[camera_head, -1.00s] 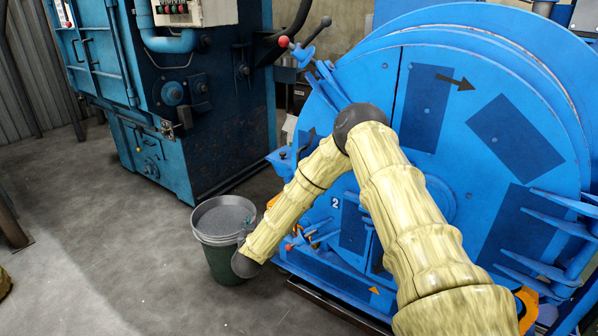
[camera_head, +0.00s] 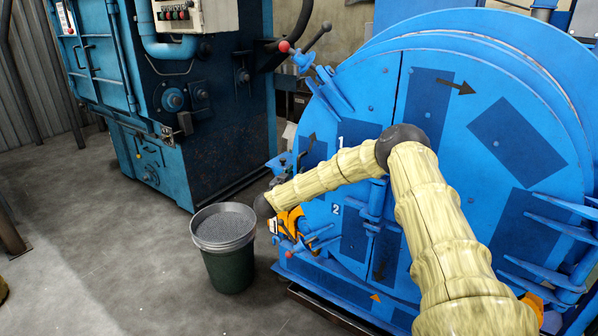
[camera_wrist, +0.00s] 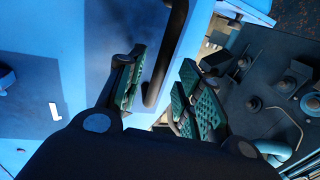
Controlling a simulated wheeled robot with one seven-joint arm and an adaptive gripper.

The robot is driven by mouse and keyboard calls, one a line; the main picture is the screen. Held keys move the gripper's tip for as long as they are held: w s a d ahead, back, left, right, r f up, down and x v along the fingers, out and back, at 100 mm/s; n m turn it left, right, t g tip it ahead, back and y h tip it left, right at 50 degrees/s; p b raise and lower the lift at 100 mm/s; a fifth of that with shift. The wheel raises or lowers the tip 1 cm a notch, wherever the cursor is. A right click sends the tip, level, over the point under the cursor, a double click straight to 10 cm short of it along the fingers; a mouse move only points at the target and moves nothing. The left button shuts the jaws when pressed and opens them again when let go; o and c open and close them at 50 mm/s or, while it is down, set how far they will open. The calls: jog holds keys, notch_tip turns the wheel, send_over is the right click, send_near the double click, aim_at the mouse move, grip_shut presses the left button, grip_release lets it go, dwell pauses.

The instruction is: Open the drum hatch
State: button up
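The blue drum front (camera_head: 425,105) fills the right of the head view, with a vertical seam left of its middle. The panel left of the seam (camera_head: 360,90) bears the labels 1 and 2 and looks shut. A lever with a red ball (camera_head: 284,47) stands at its upper left edge, and another red ball (camera_head: 289,255) shows lower down. My gripper (camera_wrist: 160,100) is open in the wrist view, its green pads apart. A dark curved bar (camera_wrist: 177,40) runs between or just beyond the pads; contact cannot be told. My forearm hides part of the panel and my gripper in the head view.
A grey-topped bucket (camera_head: 228,262) stands on the floor left of the drum, close to my wrist. A dark teal machine (camera_head: 225,120) with a control box stands behind. The floor (camera_head: 110,260) at the left is clear.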

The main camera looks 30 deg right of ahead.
aim_at(298, 171)
jog(key=shift+x, duration=1.6)
jog(key=shift+c, duration=0.3)
grip_shut()
